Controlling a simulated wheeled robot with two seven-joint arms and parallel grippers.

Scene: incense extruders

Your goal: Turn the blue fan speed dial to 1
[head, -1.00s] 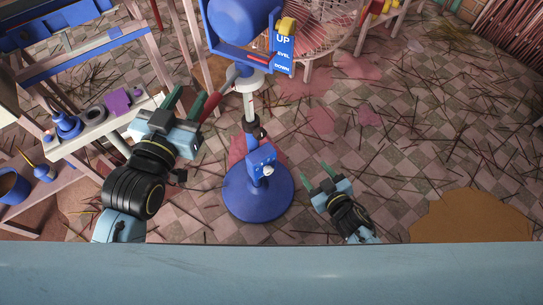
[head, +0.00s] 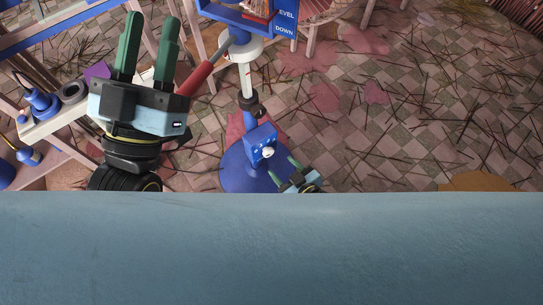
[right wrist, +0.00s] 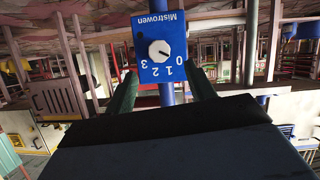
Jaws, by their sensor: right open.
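The blue fan stand (head: 236,172) is at the middle of the head view. Its blue control box (head: 257,138) carries a white dial knob (head: 268,152). In the right wrist view the box (right wrist: 172,31) appears upside down, with the numbers 0 to 3 around the white knob (right wrist: 160,50). The knob's mark seems to point toward 0. My right gripper (head: 281,169) is open, just below and right of the box; its green fingers flank the lower part of the box's view, apart from the knob. My left gripper (head: 151,30) is open and empty, raised at the upper left.
A pale bench (head: 45,124) with blue parts stands at the left. Sticks litter the tiled floor (head: 400,120), which is otherwise open at the right.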

